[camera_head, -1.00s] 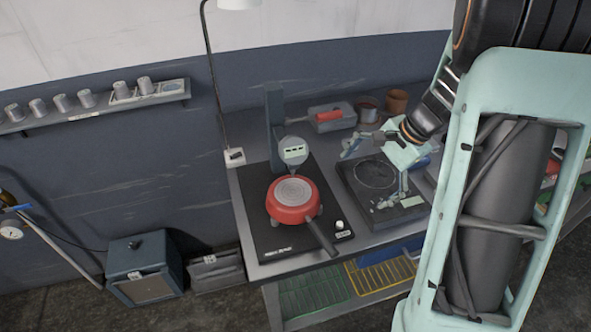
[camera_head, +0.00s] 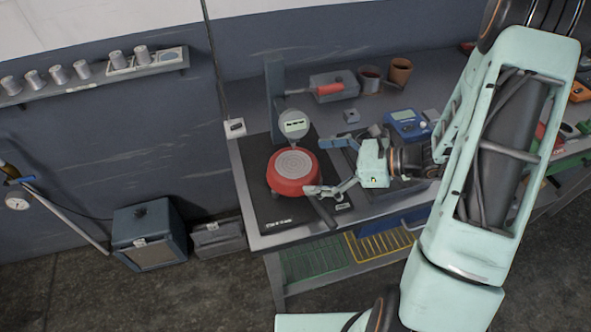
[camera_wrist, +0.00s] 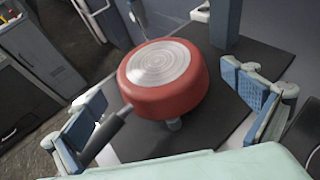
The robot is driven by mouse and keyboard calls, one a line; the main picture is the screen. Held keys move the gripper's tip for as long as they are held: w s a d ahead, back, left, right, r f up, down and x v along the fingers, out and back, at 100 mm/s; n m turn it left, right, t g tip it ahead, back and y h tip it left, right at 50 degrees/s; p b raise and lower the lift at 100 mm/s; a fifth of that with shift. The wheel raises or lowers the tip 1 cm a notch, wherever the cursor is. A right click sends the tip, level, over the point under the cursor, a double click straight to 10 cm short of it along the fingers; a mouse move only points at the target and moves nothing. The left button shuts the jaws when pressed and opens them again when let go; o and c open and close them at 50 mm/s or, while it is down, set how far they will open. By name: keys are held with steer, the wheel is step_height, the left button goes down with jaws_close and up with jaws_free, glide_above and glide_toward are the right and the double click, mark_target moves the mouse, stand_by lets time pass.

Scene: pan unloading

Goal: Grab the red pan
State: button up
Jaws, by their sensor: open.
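The red pan (camera_head: 293,172) is upside down on the black stand (camera_head: 289,212) at the left end of the workbench, its grey ringed base facing up. Its dark handle (camera_head: 323,211) points toward the bench's front edge. My gripper (camera_head: 315,166) is open and empty to the right of the pan, its fingers spread and pointing left. One fingertip is close to the handle's root; I cannot tell if they touch. In the wrist view the pan (camera_wrist: 163,77) lies ahead between the spread fingers (camera_wrist: 165,110), with the handle (camera_wrist: 108,132) close by the left finger.
A round gauge with a display (camera_head: 294,124) stands right behind the pan on a dark post (camera_head: 274,100). A wall shelf (camera_head: 100,82) is at upper left.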

mark_target(302, 166)
steer(key=p+x, duration=0.1)
steer(key=x, duration=0.4)
steer(key=shift+a, duration=0.15)
steer(key=c, duration=1.2)
steer(key=shift+r, duration=0.15)
